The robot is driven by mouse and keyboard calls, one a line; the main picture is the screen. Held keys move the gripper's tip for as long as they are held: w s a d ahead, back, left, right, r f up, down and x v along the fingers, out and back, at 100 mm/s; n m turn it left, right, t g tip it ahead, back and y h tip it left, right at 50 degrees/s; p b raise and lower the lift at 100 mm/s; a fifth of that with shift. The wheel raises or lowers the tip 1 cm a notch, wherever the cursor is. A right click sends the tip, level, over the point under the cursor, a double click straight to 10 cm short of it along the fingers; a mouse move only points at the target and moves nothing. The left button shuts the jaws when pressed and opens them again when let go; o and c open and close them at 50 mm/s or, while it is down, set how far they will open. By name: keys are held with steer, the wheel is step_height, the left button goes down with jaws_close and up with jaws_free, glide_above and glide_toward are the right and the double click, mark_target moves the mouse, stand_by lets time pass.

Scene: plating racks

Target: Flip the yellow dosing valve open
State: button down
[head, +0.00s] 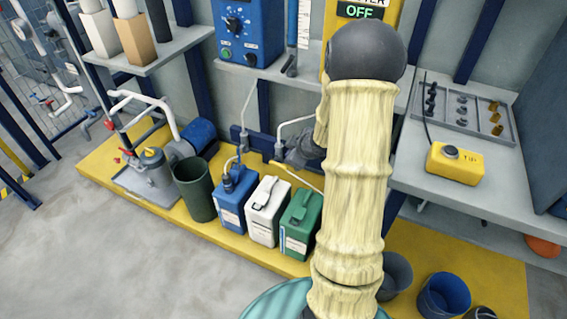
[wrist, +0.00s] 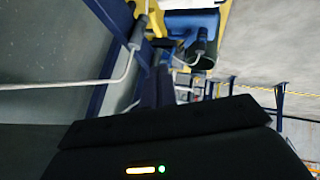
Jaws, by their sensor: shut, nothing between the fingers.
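I cannot make out a yellow dosing valve in either view; my arm hides part of the middle of the head view. The likely dosing area holds a blue canister (head: 235,200), a white canister (head: 267,212) and a green canister (head: 300,222) in a row. The blue canister shows in the wrist view (wrist: 190,22). My gripper (wrist: 157,88) shows as a dark body with narrow dark fingers, shut and empty. It is hidden in the head view. A pale pipe (wrist: 70,85) runs to a grey fitting (wrist: 136,32) left of it.
A dark green bin (head: 194,188) and a pump (head: 197,135) stand left of the canisters on the yellow platform (head: 100,172). A blue control box (head: 247,30) hangs above. A bench (head: 415,165) with a yellow box (head: 455,163) is at right. The floor at lower left is clear.

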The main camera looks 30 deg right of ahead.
steer(key=shift+d+f+n+t+y, duration=0.3)
steer(key=shift+d+f+n+y, duration=0.5)
steer(key=shift+d+f+n, duration=0.2)
steer(key=shift+w, duration=0.15)
steer(key=b, duration=0.5)
glide_toward(280, 165)
steer(key=w+a, duration=0.3)
steer(key=shift+w+d+f+b, duration=0.2)
steer(key=shift+d+f+b, duration=0.1)
steer(key=shift+f, duration=0.4)
steer(key=shift+w+d+f+b, duration=0.2)
steer(key=shift+d+f+b, duration=0.05)
steer(key=shift+f, duration=0.45)
steer(key=shift+w+d+f+b, duration=0.2)
steer(key=shift+d+f+b, duration=0.1)
steer(key=shift+f, duration=0.4)
steer(key=shift+d+f, duration=0.1)
steer(key=shift+s+f, duration=0.1)
